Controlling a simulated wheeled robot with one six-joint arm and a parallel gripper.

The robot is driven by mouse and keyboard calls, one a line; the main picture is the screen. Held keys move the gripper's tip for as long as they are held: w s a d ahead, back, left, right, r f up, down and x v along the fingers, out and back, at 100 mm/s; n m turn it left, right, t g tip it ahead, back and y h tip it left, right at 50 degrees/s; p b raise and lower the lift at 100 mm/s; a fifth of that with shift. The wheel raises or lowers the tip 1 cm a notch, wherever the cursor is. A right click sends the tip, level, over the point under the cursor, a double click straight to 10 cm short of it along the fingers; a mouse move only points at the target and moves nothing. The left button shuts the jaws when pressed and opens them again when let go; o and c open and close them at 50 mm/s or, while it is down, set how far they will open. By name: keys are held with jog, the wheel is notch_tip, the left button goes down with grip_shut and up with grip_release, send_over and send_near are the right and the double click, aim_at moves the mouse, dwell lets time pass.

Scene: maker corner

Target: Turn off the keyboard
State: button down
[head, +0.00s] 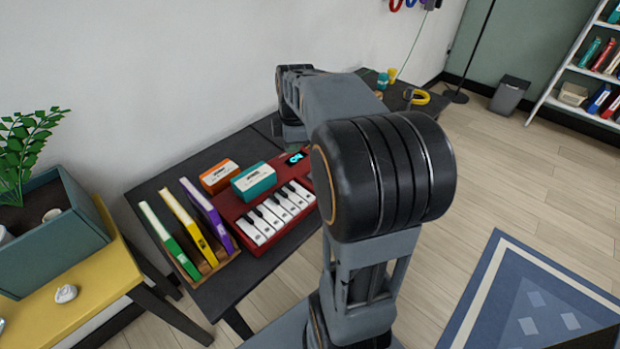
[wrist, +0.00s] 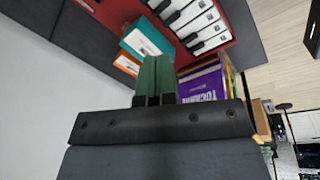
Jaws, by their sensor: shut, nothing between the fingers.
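The red keyboard (head: 231,207) lies on the dark table, its white and black keys facing the front. A small display (head: 297,158) at its back edge is lit with cyan characters. My arm hides the keyboard's right part in the head view. The wrist view shows part of its red body (wrist: 242,22) and keys at the top. My gripper (wrist: 155,62) is shut and empty in the wrist view, its fingertips close to the boxes beside the keyboard in that picture; contact cannot be told. The gripper is hidden in the head view. No switch can be made out.
A teal box (head: 254,183) sits on the keyboard's left back part, with an orange box (head: 219,177) beside it. Green, yellow and purple books (head: 208,214) stand in a wooden holder to the left. A yellow table with a planter (head: 60,235) is farther left.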

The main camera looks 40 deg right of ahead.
jog(key=w+d+f+n+b, duration=0.2)
jog(key=d+f+n, duration=0.3)
jog(key=d, duration=0.5)
jog(key=shift+w+n+g, duration=0.3)
jog(key=shift+w+n, duration=0.35)
jog(key=shift+n, duration=0.15)
jog(key=f, duration=0.4)
jog(key=w+f, duration=0.1)
jog(key=f, duration=0.9)
jog(key=shift+w+a+b, duration=0.1)
jog(key=shift+w+b, duration=0.25)
